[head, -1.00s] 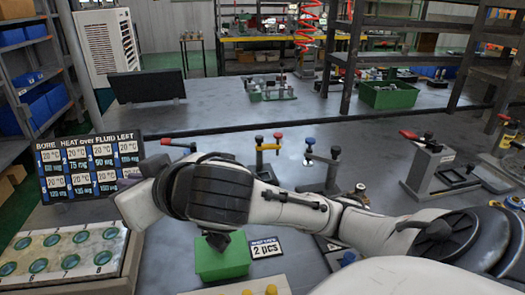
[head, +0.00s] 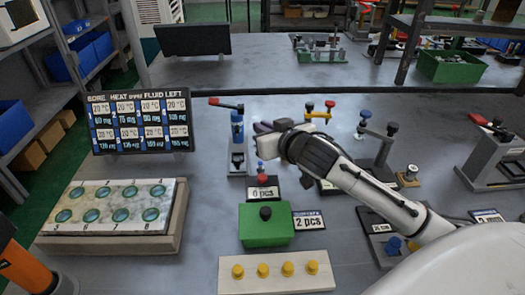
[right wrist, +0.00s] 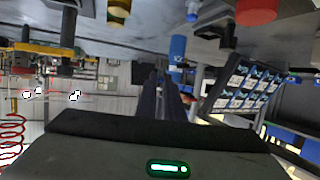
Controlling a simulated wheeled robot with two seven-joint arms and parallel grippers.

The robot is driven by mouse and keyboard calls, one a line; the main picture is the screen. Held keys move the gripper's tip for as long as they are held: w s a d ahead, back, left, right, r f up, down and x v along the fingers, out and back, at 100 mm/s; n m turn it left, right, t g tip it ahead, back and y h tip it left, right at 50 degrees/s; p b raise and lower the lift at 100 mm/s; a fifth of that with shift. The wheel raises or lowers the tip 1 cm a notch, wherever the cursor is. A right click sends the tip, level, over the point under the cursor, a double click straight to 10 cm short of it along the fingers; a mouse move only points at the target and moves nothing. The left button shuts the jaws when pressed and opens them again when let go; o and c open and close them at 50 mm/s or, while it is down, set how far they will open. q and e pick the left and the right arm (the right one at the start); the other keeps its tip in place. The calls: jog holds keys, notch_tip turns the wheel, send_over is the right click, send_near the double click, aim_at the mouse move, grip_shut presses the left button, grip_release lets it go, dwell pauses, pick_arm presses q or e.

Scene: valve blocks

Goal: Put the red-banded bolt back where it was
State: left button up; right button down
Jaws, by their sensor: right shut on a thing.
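My right gripper (head: 263,128) reaches in from the right in the head view. It is held above the bench, just right of a blue toggle clamp (head: 237,130) with a red handle. Its dark fingers (right wrist: 162,95) show close together in the right wrist view. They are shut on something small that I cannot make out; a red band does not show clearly. A pale block with several numbered green-ringed bores (head: 118,189) lies at the left, apart from the gripper. My left gripper is not in view.
A readings board (head: 140,121) stands behind the bore block. A green box (head: 266,227) and a strip with yellow pegs (head: 322,271) lie in front. A small blue-and-red piece (head: 262,178) stands by the "6 pcs" label. More clamps (head: 378,145) stand at the right.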

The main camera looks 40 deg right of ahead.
jog(key=shift+f+b, duration=0.45)
jog(key=shift+f, duration=2.65)
jog(key=shift+f, duration=0.6)
jog(key=c, duration=1.9)
grip_release()
jog(key=shift+r, duration=0.9)
jog(key=v, duration=1.1)
jog(key=shift+s+a+f+p, duration=0.15)
jog(key=shift+s+p, duration=0.15)
jog(key=shift+s, duration=0.15)
